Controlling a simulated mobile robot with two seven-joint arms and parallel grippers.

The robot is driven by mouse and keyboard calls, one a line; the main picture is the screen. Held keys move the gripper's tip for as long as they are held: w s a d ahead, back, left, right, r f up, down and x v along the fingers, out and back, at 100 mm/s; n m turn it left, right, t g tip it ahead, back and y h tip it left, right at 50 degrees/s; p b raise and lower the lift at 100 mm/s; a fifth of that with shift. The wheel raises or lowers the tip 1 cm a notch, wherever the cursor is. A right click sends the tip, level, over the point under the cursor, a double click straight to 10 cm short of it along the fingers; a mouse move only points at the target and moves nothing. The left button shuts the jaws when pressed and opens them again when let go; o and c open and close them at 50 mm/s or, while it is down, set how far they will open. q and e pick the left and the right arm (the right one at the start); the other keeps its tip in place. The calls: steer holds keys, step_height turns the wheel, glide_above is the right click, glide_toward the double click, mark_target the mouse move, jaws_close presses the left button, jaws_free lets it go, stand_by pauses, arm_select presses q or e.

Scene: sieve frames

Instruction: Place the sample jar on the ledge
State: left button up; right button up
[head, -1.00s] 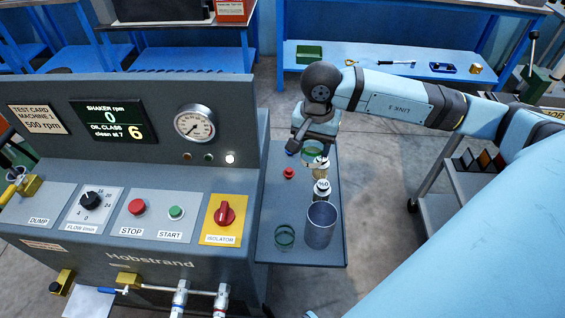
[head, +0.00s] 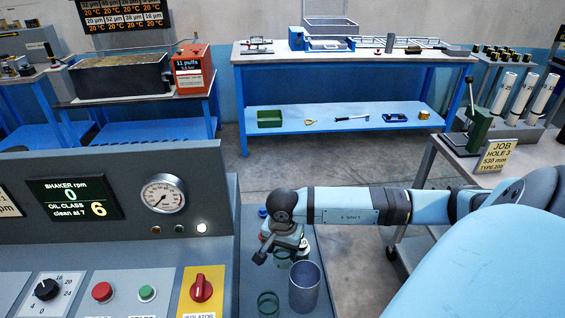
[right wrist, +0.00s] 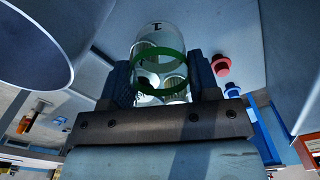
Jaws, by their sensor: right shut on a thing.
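The sample jar (right wrist: 158,60) is clear glass with a green band, held between the two fingers of my right gripper (right wrist: 162,78) in the right wrist view. In the head view my right gripper (head: 284,254) is over the ledge (head: 250,275), the grey shelf to the right of the machine. The jar (head: 283,262) shows only partly below the fingers there; I cannot tell whether its base touches the ledge. My left gripper is not in view.
A green ring-like item (head: 268,303) lies left of the cup. A red knobbed piece (right wrist: 222,66) is beside the jar. The machine panel (head: 120,285) borders the ledge on the left.

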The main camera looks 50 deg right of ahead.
mark_target(283, 260)
steer(key=shift+f, duration=2.7)
steer(key=shift+f, duration=0.15)
steer(key=o, duration=1)
